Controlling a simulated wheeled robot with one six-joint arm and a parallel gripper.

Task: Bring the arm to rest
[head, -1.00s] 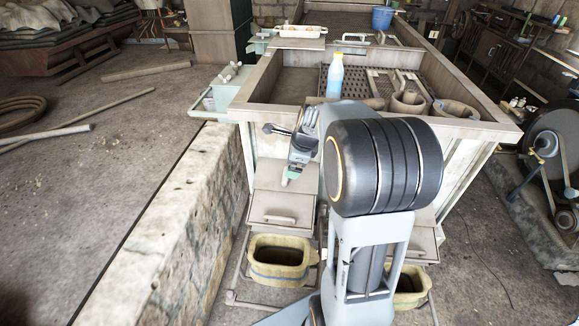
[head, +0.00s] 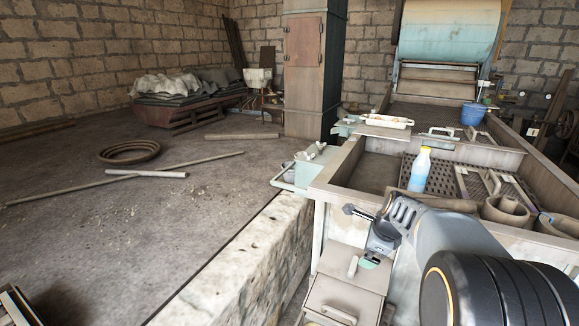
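My arm reaches in from the lower right of the head view, with its grey links and dark ribbed joint in front of the wooden workbench (head: 333,188). My gripper (head: 371,250) hangs at the bench's near left corner, above the drawer front. It is small and seen at an angle, with a green patch low on it. I cannot tell whether its fingers are apart or closed. I see nothing held in it.
A blue bucket (head: 473,114) stands farther back. A low stone wall (head: 240,262) runs left of the bench. Open floor lies left, with poles and a coiled ring (head: 129,152).

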